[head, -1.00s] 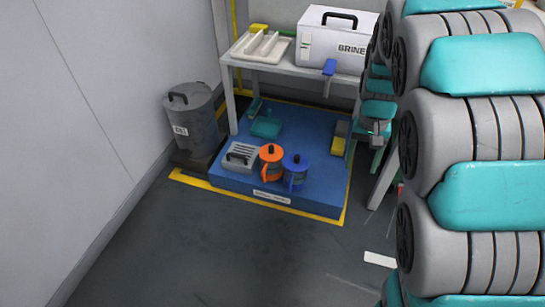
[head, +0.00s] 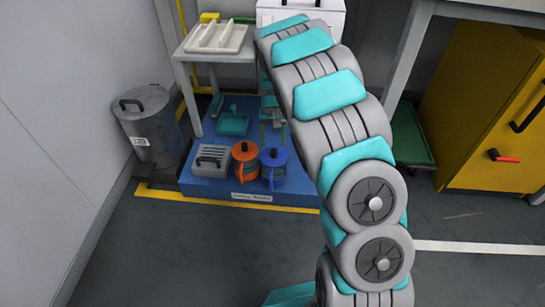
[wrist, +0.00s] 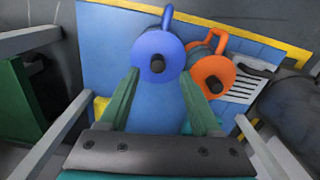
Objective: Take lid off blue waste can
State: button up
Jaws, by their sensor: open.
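The blue waste can (head: 273,168) stands upright on the blue platform, with its blue lid (head: 273,157) on and a black knob on top. In the wrist view, the blue lid (wrist: 157,55) shows from above, with its knob and a blue handle at the far side. My gripper (wrist: 158,92) is open, its two green fingers spread below the blue lid in the picture and apart from the knob.
An orange can (head: 244,160) stands close beside the blue one, and a grey slotted box (head: 212,159) is left of it. The platform (head: 215,186) lies under a table (head: 178,52). A grey bin (head: 148,128) stands at the left. Open floor lies in front.

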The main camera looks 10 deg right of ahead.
aim_at(274, 150)
jog(key=f, duration=0.5)
jog(key=shift+d+b, duration=0.2)
jog(key=shift+b, duration=0.15)
jog(key=shift+r, duration=0.1)
grip_shut()
